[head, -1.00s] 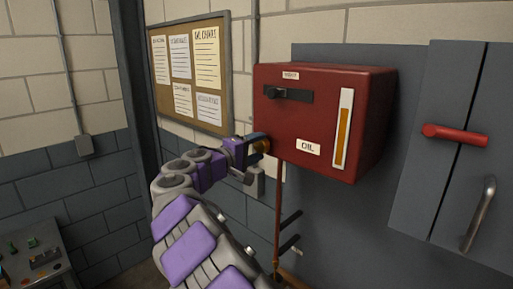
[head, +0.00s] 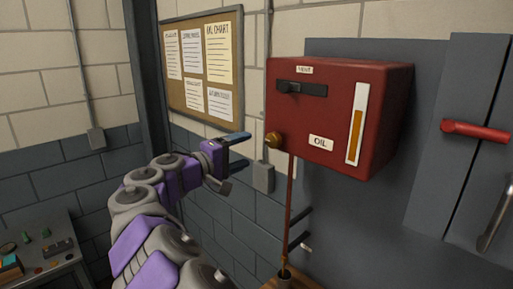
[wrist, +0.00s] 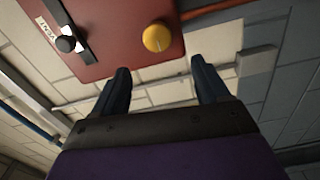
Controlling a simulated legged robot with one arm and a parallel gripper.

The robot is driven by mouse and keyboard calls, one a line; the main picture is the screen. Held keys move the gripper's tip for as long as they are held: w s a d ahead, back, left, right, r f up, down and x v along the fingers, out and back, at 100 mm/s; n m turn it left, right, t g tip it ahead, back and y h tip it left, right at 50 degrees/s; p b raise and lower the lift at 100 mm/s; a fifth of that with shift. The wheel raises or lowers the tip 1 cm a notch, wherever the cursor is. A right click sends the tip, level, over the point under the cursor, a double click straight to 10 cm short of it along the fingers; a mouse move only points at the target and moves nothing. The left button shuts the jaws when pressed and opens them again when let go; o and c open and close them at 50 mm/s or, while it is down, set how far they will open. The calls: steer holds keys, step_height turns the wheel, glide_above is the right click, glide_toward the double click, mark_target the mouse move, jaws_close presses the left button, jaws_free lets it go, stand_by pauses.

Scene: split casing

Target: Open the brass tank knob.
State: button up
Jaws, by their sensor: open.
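The brass tank knob (head: 274,140) is on the lower left of the front of the red oil tank (head: 340,105). In the wrist view the knob (wrist: 157,38) is a round yellow disc with a thin line on it, beyond the fingertips and between their lines. My gripper (head: 238,150) is to the left of the knob, apart from it, with its fingers spread and nothing between them. In the wrist view both fingers of my gripper (wrist: 158,72) show, apart and empty. Whether liquid flows from the tank cannot be told.
A black vent slider (head: 300,89) and a sight gauge (head: 357,122) are on the tank's front. A thin pipe (head: 290,210) runs down below the tank. A grey cabinet with a red handle (head: 475,131) stands at the right. A notice board (head: 205,65) hangs behind.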

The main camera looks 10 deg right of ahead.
steer(key=v, duration=0.7)
steer(key=shift+a, duration=0.3)
steer(key=shift+s, duration=0.15)
steer(key=s+d+f+m+g+b, duration=0.2)
steer(key=s+d+g, duration=0.1)
steer(key=d, duration=0.5)
steer(key=s+d+f+m+g+b, duration=0.1)
steer(key=s+d+f+g, duration=0.15)
steer(key=d, duration=0.55)
steer(key=s+d+f+m+g+y+b, duration=0.2)
steer(key=s+d+f+g+y+b, duration=0.15)
steer(key=s+d+f, duration=0.75)
steer(key=s+f+m+g+y+b, duration=0.1)
steer(key=s+f+y, duration=0.2)
steer(key=s+f, duration=0.4)
steer(key=s+a+f+g+y+b, duration=0.1)
steer(key=s+a+f+y+b, duration=0.1)
steer(key=s+a+f+y, duration=0.2)
steer(key=s+a+f+g+y+b, duration=0.1)
steer(key=s+a+f+y+b, duration=0.1)
steer(key=s+a+f+y, duration=0.2)
steer(key=s+a+f, duration=0.3)
steer(key=s+f, duration=0.5)
steer(key=s, duration=0.3)
steer(key=shift+s+a, duration=0.2)
steer(key=shift+a, duration=0.2)
